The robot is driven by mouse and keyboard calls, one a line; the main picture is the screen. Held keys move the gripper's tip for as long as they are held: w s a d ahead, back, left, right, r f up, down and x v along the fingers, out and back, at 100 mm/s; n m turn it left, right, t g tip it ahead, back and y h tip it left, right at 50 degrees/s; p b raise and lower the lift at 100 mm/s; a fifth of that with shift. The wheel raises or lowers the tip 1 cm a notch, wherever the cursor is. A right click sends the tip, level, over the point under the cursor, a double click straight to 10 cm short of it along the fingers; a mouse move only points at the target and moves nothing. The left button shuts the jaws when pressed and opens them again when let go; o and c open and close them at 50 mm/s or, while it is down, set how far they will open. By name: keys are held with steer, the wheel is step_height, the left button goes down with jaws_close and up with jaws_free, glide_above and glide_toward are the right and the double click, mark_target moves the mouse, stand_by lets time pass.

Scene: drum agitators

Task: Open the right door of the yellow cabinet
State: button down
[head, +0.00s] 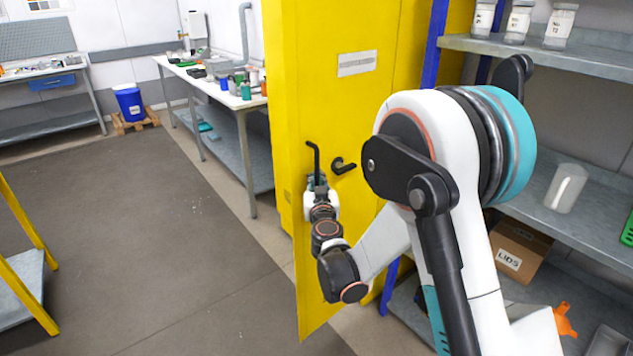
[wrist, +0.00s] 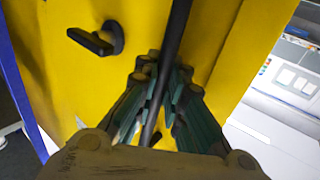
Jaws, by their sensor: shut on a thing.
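The yellow cabinet door (head: 330,110) stands in the middle of the head view, with a pale label plate near its top. Its lower left corner projects over the floor, and a strip of yellow shows behind its left edge, so it looks swung out; I cannot tell how far. A black upright bar handle (head: 313,155) is on the door, left of a black lever handle (head: 343,165). My gripper (head: 317,185) is shut around the bar's lower part. In the wrist view the bar handle (wrist: 175,40) runs between my fingers (wrist: 160,88), with the lever (wrist: 97,40) to the left.
Grey shelves (head: 560,60) with jars stand close on the right, beside my arm. A cardboard box (head: 515,250) sits on a lower shelf. A white table (head: 215,85) with bottles is behind at left. The dark floor (head: 130,220) left of the door is clear, with a yellow-framed stand (head: 25,225) at far left.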

steer(key=c, duration=1.7)
jaws_free()
steer(key=shift+s+a, duration=0.1)
steer(key=shift+a, duration=0.2)
steer(key=shift+o, duration=0.2)
steer(key=shift+d, duration=0.1)
steer(key=shift+s, duration=0.15)
steer(key=s+d, duration=0.1)
steer(key=s, duration=1)
steer(key=shift+s, duration=0.3)
